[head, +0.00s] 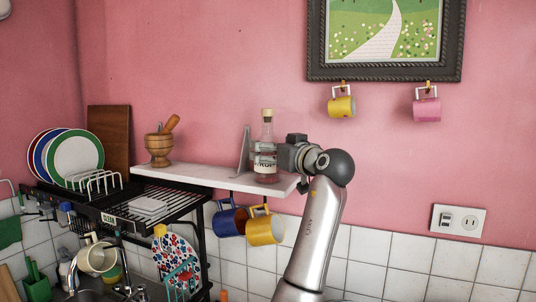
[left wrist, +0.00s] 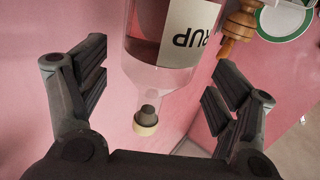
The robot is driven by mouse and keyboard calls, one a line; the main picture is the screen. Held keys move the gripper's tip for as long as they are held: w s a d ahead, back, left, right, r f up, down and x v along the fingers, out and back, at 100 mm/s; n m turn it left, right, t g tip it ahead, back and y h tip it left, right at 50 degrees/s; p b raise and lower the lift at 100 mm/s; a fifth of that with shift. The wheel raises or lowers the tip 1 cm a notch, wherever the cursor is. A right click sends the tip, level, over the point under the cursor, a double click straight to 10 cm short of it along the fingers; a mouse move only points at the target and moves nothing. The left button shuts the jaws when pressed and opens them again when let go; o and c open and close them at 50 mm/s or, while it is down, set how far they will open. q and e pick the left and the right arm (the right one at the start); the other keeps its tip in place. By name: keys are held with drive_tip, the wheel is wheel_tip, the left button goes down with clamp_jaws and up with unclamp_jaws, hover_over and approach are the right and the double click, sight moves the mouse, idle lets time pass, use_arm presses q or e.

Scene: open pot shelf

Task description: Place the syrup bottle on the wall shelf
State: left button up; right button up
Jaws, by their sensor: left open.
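The syrup bottle (head: 267,134) is clear glass with a pale cap, a white label and reddish syrup. It stands upright near the right end of the white wall shelf (head: 215,178), its base appearing to rest on the shelf. My left gripper (head: 262,153) is at the bottle's middle, reaching in from the right. In the left wrist view the bottle (left wrist: 158,75) appears upside down between the spread fingers of my left gripper (left wrist: 160,90), with gaps visible on both sides. My right gripper is not in view.
A metal bracket (head: 244,150) stands just left of the bottle. A wooden mortar (head: 159,148) is further left on the shelf, with free room between. Blue (head: 230,220) and yellow (head: 265,229) mugs hang below. A dish rack (head: 150,212) is at left.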

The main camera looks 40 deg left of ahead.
use_arm(q)
drive_tip(key=b+v, duration=0.4)
drive_tip(key=v, duration=0.5)
drive_tip(key=shift+d, duration=0.1)
